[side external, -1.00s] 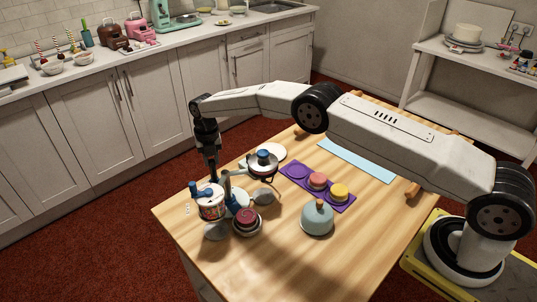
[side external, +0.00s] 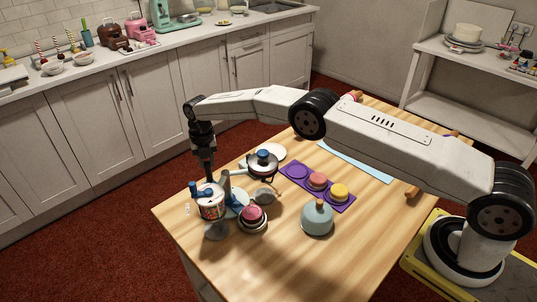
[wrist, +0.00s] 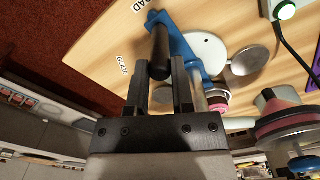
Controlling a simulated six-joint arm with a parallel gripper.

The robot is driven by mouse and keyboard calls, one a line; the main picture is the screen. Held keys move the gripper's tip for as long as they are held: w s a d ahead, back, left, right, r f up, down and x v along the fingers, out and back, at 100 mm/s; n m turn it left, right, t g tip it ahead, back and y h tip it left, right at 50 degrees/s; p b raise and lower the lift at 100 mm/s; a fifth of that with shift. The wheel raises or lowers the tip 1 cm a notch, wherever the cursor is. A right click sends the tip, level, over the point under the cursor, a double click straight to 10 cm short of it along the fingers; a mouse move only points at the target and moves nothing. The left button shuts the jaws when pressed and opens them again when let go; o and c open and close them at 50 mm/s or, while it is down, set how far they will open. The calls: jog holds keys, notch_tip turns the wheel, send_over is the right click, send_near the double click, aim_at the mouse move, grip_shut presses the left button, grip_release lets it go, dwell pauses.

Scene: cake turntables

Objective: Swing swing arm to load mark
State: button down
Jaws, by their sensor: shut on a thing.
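In the wrist view, my gripper (wrist: 161,92) is shut on a black upright handle (wrist: 160,46) of the swing arm. The blue bar of the swing arm (wrist: 182,40) runs behind the handle, its upper end near the LOAD mark (wrist: 138,4). The GLAZE mark (wrist: 122,65) is left of the handle. I cannot tell whether the arm is exactly at LOAD. A white round plate (wrist: 205,46) and a grey disc (wrist: 250,60) sit beside the blue bar. In the side view, my gripper (side external: 208,178) is low among the turntable parts, its fingertips partly hidden.
A blue-grey dome (side external: 317,220) and a purple tray (side external: 300,172) with small cakes are to the right. The table front is clear.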

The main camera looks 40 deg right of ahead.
jog(key=c, duration=0.5)
grip_release()
jog(key=shift+s, duration=0.1)
jog(key=shift+r, duration=0.1)
jog(key=shift+r, duration=3.4)
